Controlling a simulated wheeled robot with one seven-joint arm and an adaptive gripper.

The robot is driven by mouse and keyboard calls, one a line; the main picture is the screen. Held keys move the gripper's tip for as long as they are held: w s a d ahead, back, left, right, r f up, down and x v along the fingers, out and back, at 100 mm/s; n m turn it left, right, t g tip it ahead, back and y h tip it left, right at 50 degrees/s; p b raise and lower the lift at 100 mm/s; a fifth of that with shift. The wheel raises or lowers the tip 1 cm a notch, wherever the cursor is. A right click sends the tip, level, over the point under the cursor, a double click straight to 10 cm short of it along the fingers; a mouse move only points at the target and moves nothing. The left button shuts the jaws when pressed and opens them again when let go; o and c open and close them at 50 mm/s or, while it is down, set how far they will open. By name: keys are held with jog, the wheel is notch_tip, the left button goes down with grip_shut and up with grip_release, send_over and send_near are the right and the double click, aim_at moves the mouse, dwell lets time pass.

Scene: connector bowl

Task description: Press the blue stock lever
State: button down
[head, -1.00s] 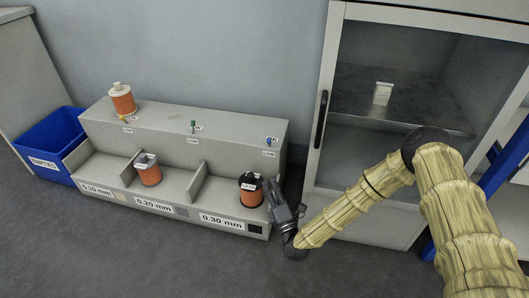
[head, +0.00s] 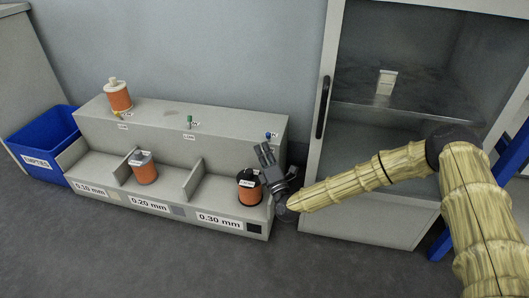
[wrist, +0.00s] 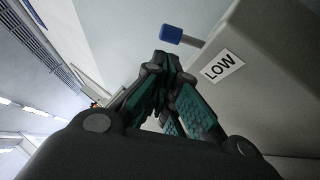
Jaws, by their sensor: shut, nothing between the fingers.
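The blue stock lever (head: 267,135) sticks out at the right end of the grey stepped rack, above a LOW label. In the wrist view the blue lever tip (wrist: 171,34) shows just beyond my fingertips, on a thin stem by the LOW label (wrist: 222,66). My gripper (head: 264,153) is shut and empty, pointing up just below and in front of the lever. I see a gap between the fingers and the lever in the wrist view; in the head view the fingertips partly cover the area under it.
Green (head: 190,121) and yellow (head: 119,115) levers sit further left on the rack (head: 160,122). A copper spool with black ends (head: 249,188) stands in the 0.30 mm bay below my gripper. The cabinet (head: 372,210) stands close on the right. A blue EMPTIES bin (head: 45,140) is far left.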

jog(key=shift+w+d+r, duration=0.25)
jog(key=shift+w+r, duration=0.05)
jog(key=shift+w, duration=0.3)
jog(key=shift+r, duration=0.15)
jog(key=p, duration=0.2)
jog(key=shift+r+g+p, duration=0.1)
jog(key=shift+g+p, duration=0.2)
jog(key=shift+p, duration=0.1)
